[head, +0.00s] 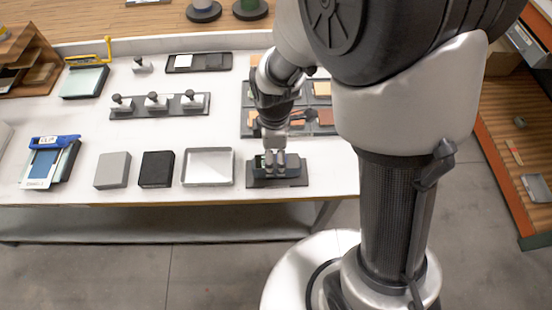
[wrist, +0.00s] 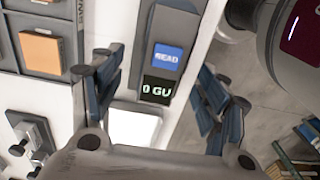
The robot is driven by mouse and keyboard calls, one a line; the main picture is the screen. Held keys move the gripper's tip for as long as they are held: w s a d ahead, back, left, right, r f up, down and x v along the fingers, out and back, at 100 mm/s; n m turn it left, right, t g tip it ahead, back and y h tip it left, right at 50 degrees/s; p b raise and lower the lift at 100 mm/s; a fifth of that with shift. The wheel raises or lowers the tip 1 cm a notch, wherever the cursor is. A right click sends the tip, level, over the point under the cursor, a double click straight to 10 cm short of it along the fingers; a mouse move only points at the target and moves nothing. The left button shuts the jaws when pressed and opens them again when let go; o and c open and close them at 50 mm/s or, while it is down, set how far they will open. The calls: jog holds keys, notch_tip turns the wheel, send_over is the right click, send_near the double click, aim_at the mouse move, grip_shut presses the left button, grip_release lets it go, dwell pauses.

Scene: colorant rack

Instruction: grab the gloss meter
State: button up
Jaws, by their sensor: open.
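The gloss meter (wrist: 161,70) is a dark, narrow device with a blue READ button and a small display showing "0 GU". In the wrist view it lies between the two fingers of my gripper (wrist: 157,80), with visible space on both sides. My gripper is open and empty. In the head view my gripper (head: 273,163) points down at a dark grey stand (head: 292,181) near the table's front edge. The meter there is mostly hidden by the fingers, and I cannot tell how far down they reach beside it.
Left of the stand on the white table lie a white tray (head: 208,167), a black block (head: 156,169) and a grey block (head: 113,170). A grey rack with coloured tiles (head: 320,117) is behind the gripper. A rack of stamp-like handles (head: 157,105) stands further left.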

jog(key=f, duration=0.2)
jog(key=f+b, duration=0.2)
jog(key=f, duration=0.1)
jog(key=shift+s+d+f, duration=0.15)
jog(key=shift+d+f, duration=0.15)
jog(key=shift+f, duration=0.05)
jog(key=shift+c, duration=0.5)
jog(key=c, duration=1.4)
